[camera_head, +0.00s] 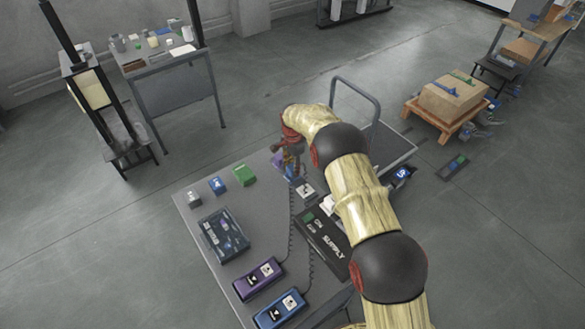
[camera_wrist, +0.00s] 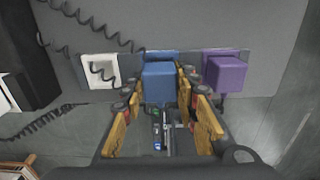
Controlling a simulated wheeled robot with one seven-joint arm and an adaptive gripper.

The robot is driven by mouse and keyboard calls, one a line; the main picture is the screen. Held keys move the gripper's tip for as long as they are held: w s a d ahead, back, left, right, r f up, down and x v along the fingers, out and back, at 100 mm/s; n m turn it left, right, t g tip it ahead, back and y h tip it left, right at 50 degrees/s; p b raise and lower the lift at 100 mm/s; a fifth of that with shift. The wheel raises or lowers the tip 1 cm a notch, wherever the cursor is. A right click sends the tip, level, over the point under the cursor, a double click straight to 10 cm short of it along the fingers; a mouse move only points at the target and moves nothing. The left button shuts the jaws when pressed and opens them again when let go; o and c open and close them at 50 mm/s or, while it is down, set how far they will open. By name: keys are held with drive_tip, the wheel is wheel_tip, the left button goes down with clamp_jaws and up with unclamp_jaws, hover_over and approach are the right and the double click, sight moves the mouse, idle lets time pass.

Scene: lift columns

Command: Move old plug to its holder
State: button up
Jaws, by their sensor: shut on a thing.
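My gripper (camera_head: 290,163) is at the far right edge of the table, with its fingers partly hidden by my wrist in the head view. In the wrist view my gripper (camera_wrist: 160,92) has its fingers on both sides of a blue plug (camera_wrist: 159,82) and is shut on it. A blue holder (camera_wrist: 162,55) is right behind this plug; whether it is fully seated cannot be told. A purple plug (camera_wrist: 224,73) stands to the right, at a purple holder (camera_wrist: 222,52). A white holder (camera_wrist: 102,70) is to the left, with a coiled cord crossing it.
The table (camera_head: 185,225) bears a purple device (camera_head: 258,279) and a blue device (camera_head: 279,308) with coiled cords, a dark tray (camera_head: 223,235), a black SUPPLY box (camera_head: 322,240), and green (camera_head: 244,175), blue (camera_head: 217,185) and grey (camera_head: 193,199) blocks. A cart (camera_head: 398,150) stands behind.

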drive_tip(key=shift+f+b, duration=0.4)
drive_tip(key=shift+f, duration=0.3)
idle(0.3)
drive_tip(key=o, duration=1.2)
drive_tip(key=shift+c, duration=0.2)
drive_tip(key=shift+o, duration=1.1)
drive_tip(key=shift+r, duration=0.2)
drive_tip(key=shift+r+p, duration=1.35)
drive_tip(key=shift+r, duration=2)
